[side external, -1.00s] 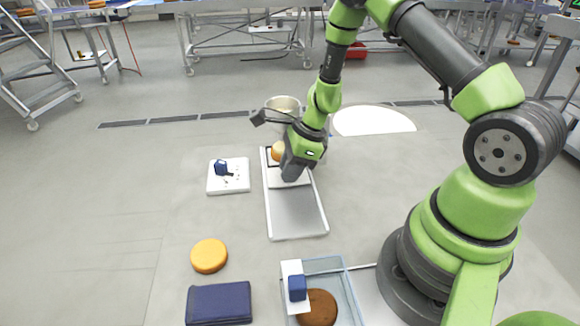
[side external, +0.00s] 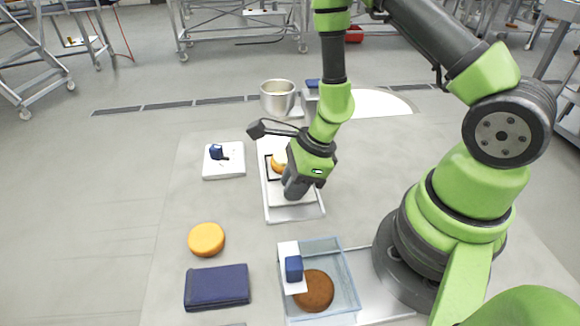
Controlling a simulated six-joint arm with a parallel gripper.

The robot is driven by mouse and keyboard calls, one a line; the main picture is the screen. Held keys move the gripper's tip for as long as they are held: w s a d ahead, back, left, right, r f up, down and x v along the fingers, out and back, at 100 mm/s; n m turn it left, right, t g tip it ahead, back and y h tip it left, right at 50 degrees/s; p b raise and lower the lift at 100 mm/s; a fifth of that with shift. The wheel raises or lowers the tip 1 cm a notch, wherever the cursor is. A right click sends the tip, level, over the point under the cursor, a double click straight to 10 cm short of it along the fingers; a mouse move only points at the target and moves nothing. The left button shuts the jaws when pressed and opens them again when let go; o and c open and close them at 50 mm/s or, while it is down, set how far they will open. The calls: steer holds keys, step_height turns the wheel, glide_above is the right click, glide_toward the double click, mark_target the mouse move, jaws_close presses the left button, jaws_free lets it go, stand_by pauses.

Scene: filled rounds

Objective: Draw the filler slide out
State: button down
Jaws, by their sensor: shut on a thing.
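The filler slide (side external: 306,199) is a pale flat plate lying in a long shallow metal tray (side external: 298,214). A dark square outline shows on it, with an orange-yellow round (side external: 278,162) inside, partly behind my gripper. My gripper (side external: 292,195) points down over the near part of the slide and is shut on it. The fingers and the part they hold are mostly hidden by the gripper body. A strip of bare tray shows at the near end.
A white board with a blue-handled tool (side external: 220,160) lies left. An orange round (side external: 206,240) and a dark blue case (side external: 217,287) lie in front. A clear bin (side external: 345,290) holds a brown round (side external: 314,291). A metal pot (side external: 278,97) stands behind.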

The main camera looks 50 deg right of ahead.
steer(key=shift+s+a, duration=0.6)
steer(key=shift+a, duration=0.05)
steer(key=c, duration=1)
jaws_free()
steer(key=shift+o, duration=0.2)
steer(key=shift+r, duration=0.1)
steer(key=shift+d+r, duration=0.15)
steer(key=shift+r, duration=0.1)
steer(key=w+a+r+v, duration=0.1)
steer(key=v, duration=0.9)
steer(key=shift+a+r, duration=0.3)
steer(key=shift+w, duration=0.1)
